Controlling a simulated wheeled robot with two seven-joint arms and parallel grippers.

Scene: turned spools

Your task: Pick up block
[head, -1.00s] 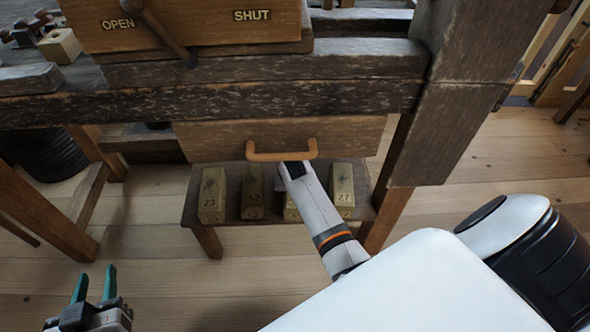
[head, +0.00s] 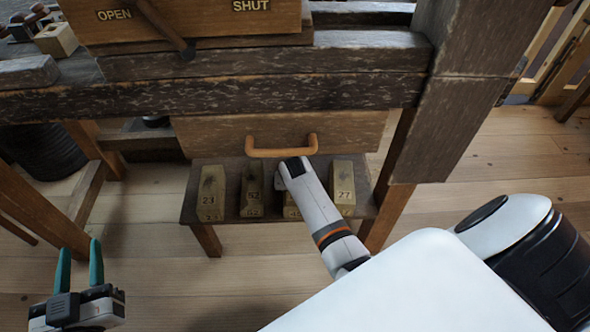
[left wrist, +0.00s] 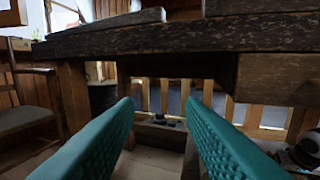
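Several upright yellowish numbered blocks stand on the low shelf under the bench in the head view. One at the left (head: 211,193) has a number I cannot read for certain. Beside it is the block marked 52 (head: 252,190). The block marked 27 (head: 343,187) is at the right. Another block (head: 291,212) is mostly hidden behind my right arm. My left gripper (head: 80,265) is open and empty at the lower left, well short of the shelf. Its teal fingers also show in the left wrist view (left wrist: 160,125), apart, with nothing between them. My right gripper's fingers are not visible.
The thick bench edge (head: 220,100) runs above. A box marked OPEN and SHUT (head: 200,20) has a lever. A wooden leg (head: 40,200) stands left. The floor between left gripper and shelf is clear.

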